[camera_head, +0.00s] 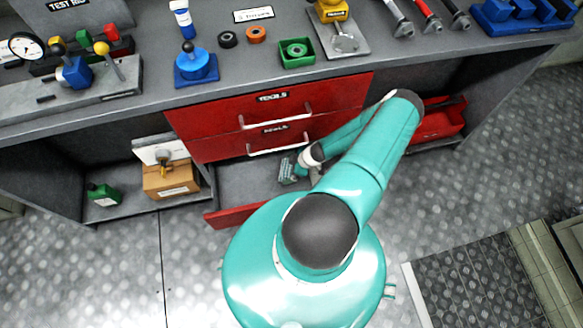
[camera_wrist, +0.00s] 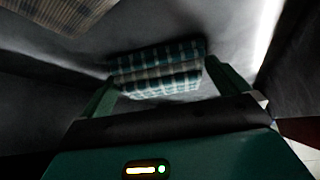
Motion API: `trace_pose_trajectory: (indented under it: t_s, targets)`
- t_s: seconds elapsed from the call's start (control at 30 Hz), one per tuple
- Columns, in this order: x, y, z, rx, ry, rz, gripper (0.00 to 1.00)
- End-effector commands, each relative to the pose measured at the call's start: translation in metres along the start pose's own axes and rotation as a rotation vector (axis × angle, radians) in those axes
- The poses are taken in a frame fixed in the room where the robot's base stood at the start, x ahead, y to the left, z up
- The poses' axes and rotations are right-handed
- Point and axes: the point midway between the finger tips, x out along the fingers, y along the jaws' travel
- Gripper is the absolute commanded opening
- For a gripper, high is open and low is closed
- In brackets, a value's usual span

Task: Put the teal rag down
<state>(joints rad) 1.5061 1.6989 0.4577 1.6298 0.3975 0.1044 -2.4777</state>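The teal rag (camera_wrist: 158,72) is a folded plaid cloth in teal, white and dark stripes. In the wrist view it lies between the two fingertips of my gripper (camera_wrist: 160,68). The fingers are set wide apart, about the rag's width, with a tip close to each side edge. I cannot tell whether they press on it. In the head view the rag (camera_head: 287,172) shows small, just left of my gripper (camera_head: 300,165), low inside the pulled-out bottom drawer (camera_head: 235,214). My arm hides much of the drawer. I cannot tell whether the rag rests on the drawer floor.
A brown plaid cloth (camera_wrist: 68,12) lies at the wrist view's top left. Two red drawers (camera_head: 262,107) are just above, under the crowded bench top (camera_head: 150,98). A cardboard box (camera_head: 170,181) and green can (camera_head: 103,194) stand on the left shelf; a red bin (camera_head: 440,120) is at right.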

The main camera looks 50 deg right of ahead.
Motion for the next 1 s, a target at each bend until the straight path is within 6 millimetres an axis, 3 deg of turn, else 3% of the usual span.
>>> trace_pose_trajectory:
  t_s: [0.17,0.4,0.8,1.0]
  targets:
    - [-0.01,0.001,0.0,0.0,-0.001,0.002,1.0]
    - [-0.057,0.001,0.0,-0.001,-0.002,0.003,1.0]
    - [-0.101,0.0,0.077,0.003,-0.002,0.003,1.0]
    - [-0.114,0.0,0.097,0.001,0.0,0.001,1.0]
